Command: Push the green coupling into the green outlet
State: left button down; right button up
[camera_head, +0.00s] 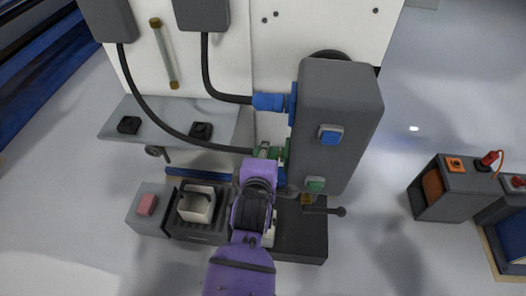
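The green coupling (273,153) is at the end of the lower black cable, beside the lower left side of the grey upright box. The green outlet (285,150) is on that side of the box. The coupling's tip is close to the outlet; I cannot tell whether it is seated. My purple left arm reaches up from the bottom, slanting slightly right. Its gripper (265,149) is at the coupling, its fingers apparently closed around it and hiding part of it. My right gripper is not in view.
A blue coupling (268,102) on another cable meets the blue outlet (293,103) above. The grey box (340,110) has a blue button (330,135) and a green button (315,184). A lever (325,210) sticks out below. Grey units (455,185) stand at right.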

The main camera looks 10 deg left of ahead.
pick_arm(q)
jog(key=shift+d, duration=0.3)
jog(key=c, duration=1.3)
grip_release()
jog(key=shift+d, duration=0.1)
jog(key=shift+o, duration=0.2)
jog(key=shift+a, duration=0.2)
